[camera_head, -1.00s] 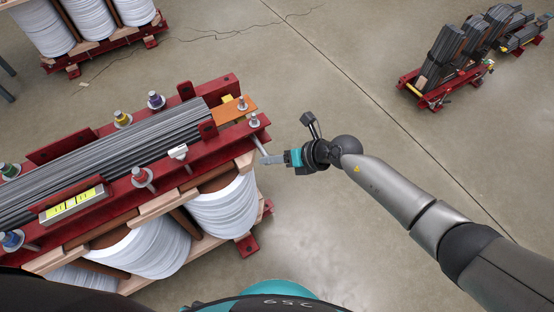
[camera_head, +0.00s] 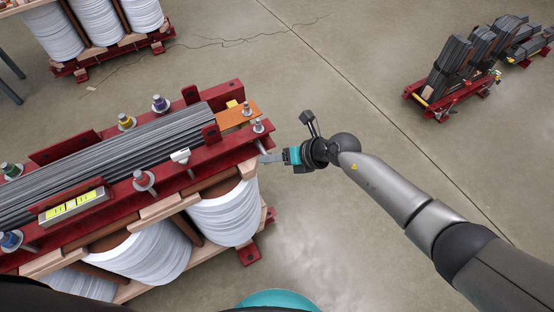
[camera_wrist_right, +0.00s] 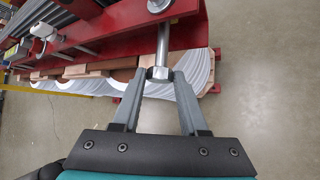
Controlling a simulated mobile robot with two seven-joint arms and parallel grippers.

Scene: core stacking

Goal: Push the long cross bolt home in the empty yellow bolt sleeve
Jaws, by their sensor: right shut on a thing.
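In the right wrist view, a silver bolt (camera_wrist_right: 163,45) runs from the red clamp beam (camera_wrist_right: 110,32) toward me. Its far end meets the beam's side below a washered stud; its entry is not clear. My right gripper (camera_wrist_right: 162,78) is shut on the bolt's near end, with a length of shank bare between fingertips and beam. In the head view my right gripper (camera_head: 268,157) is beside the right end of the red beam (camera_head: 222,147). A small yellow piece (camera_head: 232,103) shows by the orange plate; I cannot tell if it is the sleeve. My left gripper is out of view.
White coils (camera_head: 226,215) sit under the beam, on a red frame with a foot (camera_head: 249,252). Studs with coloured collars (camera_head: 126,121) stand along the top. A red rack of dark core plates (camera_head: 440,105) stands at far right. The floor right of the core is clear.

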